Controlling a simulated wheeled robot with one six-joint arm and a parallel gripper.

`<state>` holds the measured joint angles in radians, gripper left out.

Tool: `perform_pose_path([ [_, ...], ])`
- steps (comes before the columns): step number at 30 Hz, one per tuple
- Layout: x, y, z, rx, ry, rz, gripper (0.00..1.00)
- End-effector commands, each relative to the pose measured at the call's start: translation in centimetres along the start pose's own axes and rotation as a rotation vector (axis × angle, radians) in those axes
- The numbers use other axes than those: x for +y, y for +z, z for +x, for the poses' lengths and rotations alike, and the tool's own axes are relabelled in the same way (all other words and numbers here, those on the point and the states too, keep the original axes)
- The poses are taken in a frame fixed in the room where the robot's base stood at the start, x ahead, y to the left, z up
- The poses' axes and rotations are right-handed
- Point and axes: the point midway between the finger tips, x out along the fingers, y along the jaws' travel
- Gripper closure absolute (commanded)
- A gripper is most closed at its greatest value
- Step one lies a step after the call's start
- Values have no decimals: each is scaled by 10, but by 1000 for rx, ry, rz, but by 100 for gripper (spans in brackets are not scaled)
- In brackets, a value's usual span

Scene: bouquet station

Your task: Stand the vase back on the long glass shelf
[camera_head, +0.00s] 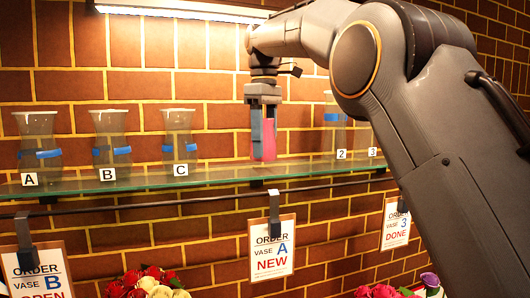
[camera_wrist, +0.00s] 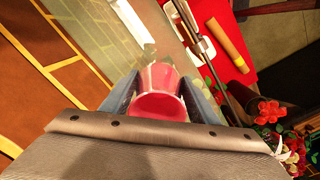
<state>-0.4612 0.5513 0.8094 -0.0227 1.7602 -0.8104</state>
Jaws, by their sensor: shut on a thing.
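My gripper (camera_head: 263,148) hangs pointing down over the long glass shelf (camera_head: 220,177), between the vase labelled C and the vase labelled 2. It is shut on a pink-red, flared, cup-like vase (camera_wrist: 158,104), which also shows as a pink strip beside the blue-grey finger in the head view (camera_head: 269,143). The fingers hide part of it, and no label shows on it. Its lower end appears close to the shelf's surface; I cannot tell whether it touches. The glass shelf also shows in the wrist view (camera_wrist: 105,30).
Clear vases A (camera_head: 39,140), B (camera_head: 111,140) and C (camera_head: 179,135) stand left; vases 2 (camera_head: 340,125) and 3 (camera_head: 367,140) stand right, partly behind my arm. A dark rail with order cards (camera_head: 271,249) runs below. Flowers (camera_head: 150,283) are underneath. Shelf beside the gripper is bare.

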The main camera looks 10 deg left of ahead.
Motion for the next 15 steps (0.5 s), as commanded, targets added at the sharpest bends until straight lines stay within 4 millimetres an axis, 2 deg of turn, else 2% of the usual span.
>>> perform_pose_path([
  [4,-2,1,17,0,-1,0,86],
  [15,2,-3,24,2,2,0,86],
])
